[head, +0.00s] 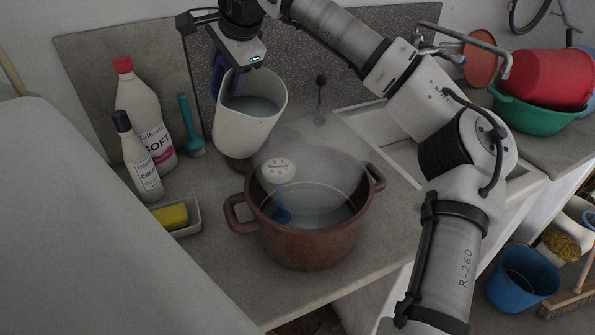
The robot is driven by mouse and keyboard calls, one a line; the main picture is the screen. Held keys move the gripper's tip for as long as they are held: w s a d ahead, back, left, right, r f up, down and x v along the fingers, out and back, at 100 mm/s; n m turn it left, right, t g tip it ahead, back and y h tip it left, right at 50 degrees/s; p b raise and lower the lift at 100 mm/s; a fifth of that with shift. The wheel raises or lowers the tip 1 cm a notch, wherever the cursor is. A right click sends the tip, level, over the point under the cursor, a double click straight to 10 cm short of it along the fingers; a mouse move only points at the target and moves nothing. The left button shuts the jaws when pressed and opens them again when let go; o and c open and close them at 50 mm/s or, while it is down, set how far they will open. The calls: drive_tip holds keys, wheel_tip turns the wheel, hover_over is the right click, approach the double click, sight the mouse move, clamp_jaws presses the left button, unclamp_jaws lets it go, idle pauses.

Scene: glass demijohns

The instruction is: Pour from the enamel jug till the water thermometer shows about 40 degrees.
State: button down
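The pale enamel jug (240,133) hangs at the left of the pot, its top leaning right, with greyish water inside. My gripper (222,82) is at the jug's back left side and seems shut on it; the fingertips are mostly hidden. No stream from the jug shows. The brown-red pot (312,243) holds water, and pale steam hangs over it. The water thermometer (279,171) has a white round dial with red marks and a blue lower part in the pot. Its reading is too small and hazy to tell.
Two white bottles (145,115) and a teal brush (190,125) stand at left. A dish with a yellow sponge (171,217) lies in front of them. A sink (372,128) and tap (490,42) are behind right. My arm spans the right side. A brown round thing (238,164) shows below the jug.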

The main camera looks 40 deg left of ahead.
drive_tip(key=shift+s+r, duration=0.15)
drive_tip(key=shift+d+r+y, duration=0.1)
drive_tip(key=shift+d+y, duration=0.2)
drive_tip(key=shift+d, duration=0.05)
drive_tip(key=shift+d+r, duration=0.1)
drive_tip(key=shift+d, duration=0.2)
drive_tip(key=shift+y, duration=0.3)
